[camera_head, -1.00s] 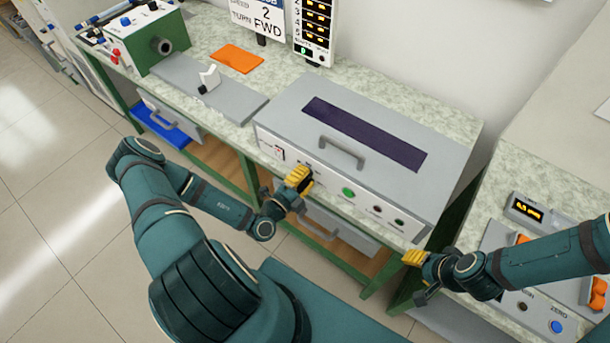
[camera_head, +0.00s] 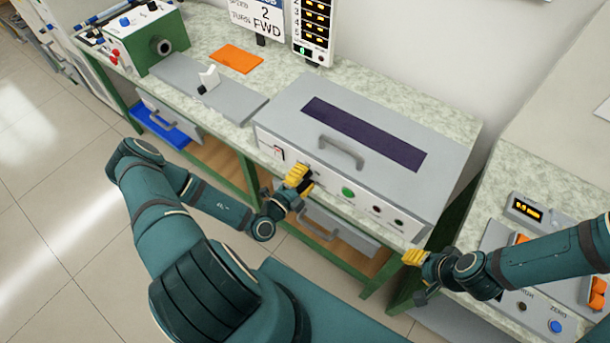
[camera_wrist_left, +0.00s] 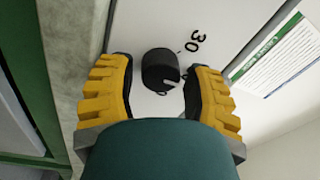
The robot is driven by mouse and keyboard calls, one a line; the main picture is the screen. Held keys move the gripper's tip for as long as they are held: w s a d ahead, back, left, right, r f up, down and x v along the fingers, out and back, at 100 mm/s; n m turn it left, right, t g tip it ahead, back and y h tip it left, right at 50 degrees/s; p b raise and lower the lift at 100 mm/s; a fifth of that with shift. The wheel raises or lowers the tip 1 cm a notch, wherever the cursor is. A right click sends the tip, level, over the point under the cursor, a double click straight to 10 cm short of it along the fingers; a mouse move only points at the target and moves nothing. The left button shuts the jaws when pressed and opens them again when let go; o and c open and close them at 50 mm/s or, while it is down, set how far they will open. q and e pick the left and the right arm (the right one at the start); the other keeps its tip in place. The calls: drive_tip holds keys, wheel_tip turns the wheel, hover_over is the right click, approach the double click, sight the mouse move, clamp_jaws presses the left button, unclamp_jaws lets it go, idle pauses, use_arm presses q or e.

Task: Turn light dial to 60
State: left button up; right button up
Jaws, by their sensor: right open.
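The light dial is a black round knob (camera_wrist_left: 161,70) on a pale panel in the left wrist view, with the printed number 30 beside it. In the head view my left gripper (camera_head: 300,178) is at the front panel of the grey box (camera_head: 290,125) and covers the dial. My right gripper (camera_head: 415,262) is open and empty near the right-hand bench.
A drawer handle (camera_head: 319,229) is below. An orange mat (camera_head: 237,59) lies on the bench.

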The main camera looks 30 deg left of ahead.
use_arm(q)
drive_tip(key=s+a, duration=0.1)
drive_tip(key=s, duration=1)
drive_tip(key=shift+s+a+f, duration=0.2)
drive_tip(key=shift+s+f, duration=0.2)
drive_tip(key=s+d+r+m+g+h+b, duration=0.1)
drive_tip(key=s+d+m+g+h+b, duration=0.15)
drive_tip(key=d+m+g+h, duration=1)
drive_tip(key=s+d+f+m+g+y, duration=0.1)
drive_tip(key=s+d+f+m+g, duration=0.2)
drive_tip(key=m, duration=0.7)
drive_tip(key=s+d+m+g+y, duration=0.1)
drive_tip(key=s+d+m+g, duration=0.4)
drive_tip(key=m, duration=0.5)
drive_tip(key=w+a+f+m+g+y+b, duration=0.2)
drive_tip(key=w+a+f+m+y, duration=0.3)
drive_tip(key=m, duration=0.6)
drive_tip(key=w+d+r+m+t+y+b, duration=0.1)
drive_tip(key=w+d+r+m+t+y, duration=0.2)
drive_tip(key=w+m+t, duration=0.3)
drive_tip(key=w+m+y, duration=0.1)
drive_tip(key=w+m, duration=0.1)
drive_tip(key=m, duration=0.2)
drive_tip(key=shift+w, duration=0.15)
